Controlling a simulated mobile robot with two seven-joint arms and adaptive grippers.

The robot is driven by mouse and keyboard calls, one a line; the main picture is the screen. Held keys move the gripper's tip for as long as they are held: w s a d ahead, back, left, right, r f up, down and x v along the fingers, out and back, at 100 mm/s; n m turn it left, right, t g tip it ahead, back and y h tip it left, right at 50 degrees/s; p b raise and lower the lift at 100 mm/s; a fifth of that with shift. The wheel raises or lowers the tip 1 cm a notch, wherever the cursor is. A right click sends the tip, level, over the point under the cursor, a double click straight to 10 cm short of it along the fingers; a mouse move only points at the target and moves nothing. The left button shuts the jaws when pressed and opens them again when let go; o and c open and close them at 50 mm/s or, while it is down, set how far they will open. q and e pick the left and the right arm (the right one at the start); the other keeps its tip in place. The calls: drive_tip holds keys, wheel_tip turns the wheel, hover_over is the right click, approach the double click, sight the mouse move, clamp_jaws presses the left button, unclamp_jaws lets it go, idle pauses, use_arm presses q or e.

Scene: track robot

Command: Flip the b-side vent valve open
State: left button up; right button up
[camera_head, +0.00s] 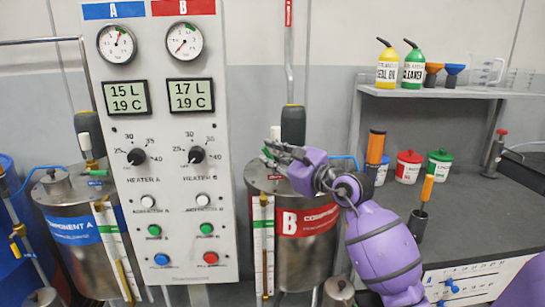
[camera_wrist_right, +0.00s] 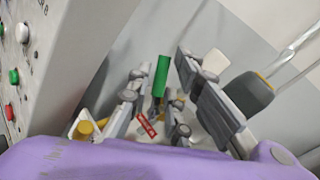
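The B-side vent valve shows as an upright green handle (camera_wrist_right: 160,76) in the right wrist view, with a small red tag (camera_wrist_right: 147,126) below it. In the head view only a sliver of green shows beside my fingers. Tank B (camera_head: 307,240), steel with a red "B" label, stands right of the panel. My right gripper (camera_head: 275,150) is over its lid; it also shows in the right wrist view (camera_wrist_right: 158,90). Its fingers are open, one on each side of the green handle, with gaps visible; contact cannot be told. My left gripper is not in view.
The control panel (camera_head: 178,220) stands close left of my right gripper. A dark-capped column (camera_head: 293,125) rises just behind it. Tank A (camera_head: 75,230) is at left. The bench (camera_head: 480,215) at right holds cups and tools; bottles stand on a shelf (camera_head: 440,92).

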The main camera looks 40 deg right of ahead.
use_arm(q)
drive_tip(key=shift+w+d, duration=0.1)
use_arm(e)
drive_tip(key=shift+c, duration=0.2)
clamp_jaws()
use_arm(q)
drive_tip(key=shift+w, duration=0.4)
